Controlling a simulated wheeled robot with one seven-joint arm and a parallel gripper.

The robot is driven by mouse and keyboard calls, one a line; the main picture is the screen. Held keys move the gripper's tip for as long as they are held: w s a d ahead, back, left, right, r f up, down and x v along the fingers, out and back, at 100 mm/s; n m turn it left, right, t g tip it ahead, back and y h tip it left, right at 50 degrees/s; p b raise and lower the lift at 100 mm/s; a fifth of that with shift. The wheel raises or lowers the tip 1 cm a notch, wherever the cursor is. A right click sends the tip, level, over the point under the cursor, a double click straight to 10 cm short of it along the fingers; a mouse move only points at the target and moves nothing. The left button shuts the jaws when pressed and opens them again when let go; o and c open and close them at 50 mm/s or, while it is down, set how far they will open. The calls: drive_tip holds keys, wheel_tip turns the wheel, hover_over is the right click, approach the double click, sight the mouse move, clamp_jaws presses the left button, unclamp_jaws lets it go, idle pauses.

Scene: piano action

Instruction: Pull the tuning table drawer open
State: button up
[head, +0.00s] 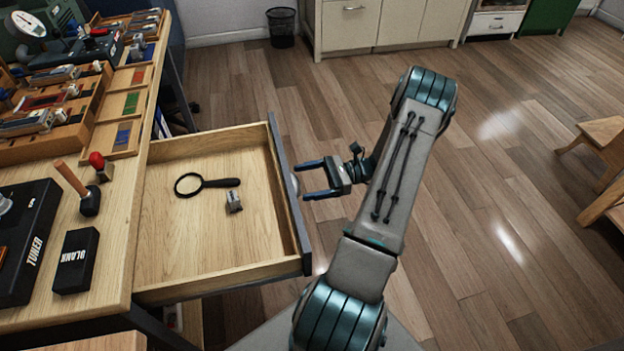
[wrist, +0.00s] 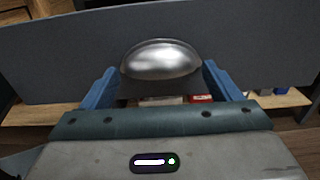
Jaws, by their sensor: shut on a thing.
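The tuning table drawer (head: 205,240) stands well out from the table, with its pale wooden inside showing in the head view. Its dark grey front panel (wrist: 60,50) fills the upper wrist view. A silver, rounded cup handle (wrist: 161,60) sits on that panel. My gripper (head: 302,180) is at the outer side of the drawer front. Its blue fingers lie on either side of the handle, and it is shut on it. In the head view the handle (head: 295,184) is mostly hidden by the front edge and the fingers.
A magnifying glass (head: 205,184) and a small metal piece (head: 234,202) lie in the drawer. The tabletop (head: 122,185) holds a mallet (head: 88,200), a black block (head: 76,260) and tool trays. Wooden floor to the right is open up to a stool (head: 604,135).

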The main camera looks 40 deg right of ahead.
drive_tip(key=shift+s+f, duration=0.2)
drive_tip(key=o, duration=1.1)
drive_tip(key=shift+o, duration=0.2)
drive_tip(key=shift+r, duration=0.1)
drive_tip(key=v, duration=1.3)
drive_tip(key=shift+d, duration=0.4)
drive_tip(key=shift+s, duration=0.15)
